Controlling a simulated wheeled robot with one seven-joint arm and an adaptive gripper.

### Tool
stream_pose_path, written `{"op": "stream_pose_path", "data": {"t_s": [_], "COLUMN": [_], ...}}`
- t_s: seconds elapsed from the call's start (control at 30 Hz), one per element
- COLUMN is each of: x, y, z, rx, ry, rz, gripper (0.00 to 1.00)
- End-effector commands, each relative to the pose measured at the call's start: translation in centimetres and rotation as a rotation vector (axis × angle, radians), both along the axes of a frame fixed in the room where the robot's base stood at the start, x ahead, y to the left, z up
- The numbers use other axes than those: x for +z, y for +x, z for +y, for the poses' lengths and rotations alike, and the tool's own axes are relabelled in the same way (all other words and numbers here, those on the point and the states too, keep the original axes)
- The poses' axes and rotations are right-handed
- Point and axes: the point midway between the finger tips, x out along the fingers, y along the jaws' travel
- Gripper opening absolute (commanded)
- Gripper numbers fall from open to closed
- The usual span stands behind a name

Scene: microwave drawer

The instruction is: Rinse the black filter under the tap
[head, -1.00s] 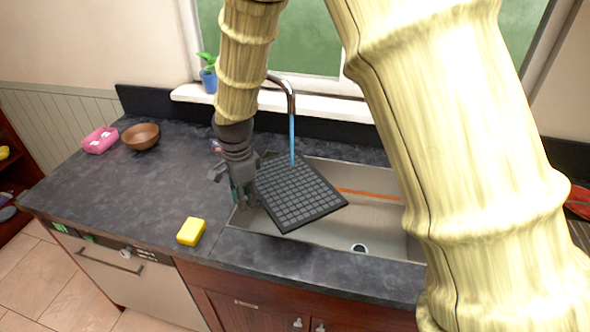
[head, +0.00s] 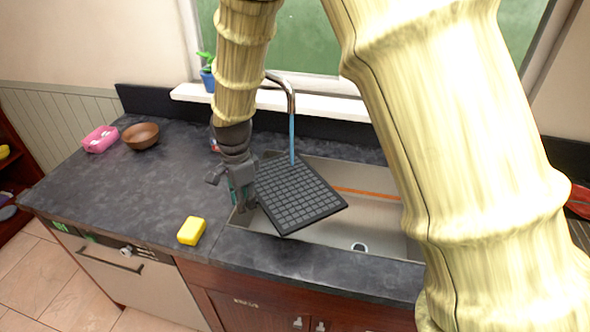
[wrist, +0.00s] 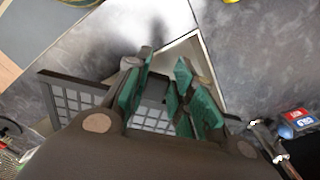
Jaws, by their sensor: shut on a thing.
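The black filter (head: 298,196) is a flat dark panel with a grid of lighter squares. It is tilted over the left part of the sink (head: 385,215). My gripper (head: 243,203) is at the filter's left edge and shut on it. In the wrist view the green-padded fingers (wrist: 158,95) sit on either side of the filter's frame, and the filter (wrist: 75,92) extends behind them. The tap (head: 291,100) stands behind the sink, and a blue stream of water (head: 292,140) falls from it onto the filter's far edge.
A yellow sponge (head: 191,231) lies on the counter left of the sink. A brown bowl (head: 141,135) and a pink package (head: 100,139) are farther left. A potted plant (head: 208,76) stands on the windowsill. The left counter between them is clear.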

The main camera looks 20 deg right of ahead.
Motion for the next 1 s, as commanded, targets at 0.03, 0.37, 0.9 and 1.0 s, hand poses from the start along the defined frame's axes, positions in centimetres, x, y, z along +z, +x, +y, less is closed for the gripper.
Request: {"op": "stream_pose_path", "data": {"t_s": [0.03,0.37,0.9,1.0], "x": [0.0,0.0,2.0,2.4], "y": [0.0,0.0,-1.8,-2.3], "z": [0.0,0.0,1.1,1.4], "rx": [0.000,0.000,0.001,0.001], "ry": [0.000,0.000,-0.001,-0.001], "rz": [0.000,0.000,0.000,0.001], "gripper": [0.00,0.00,0.00,0.00]}}
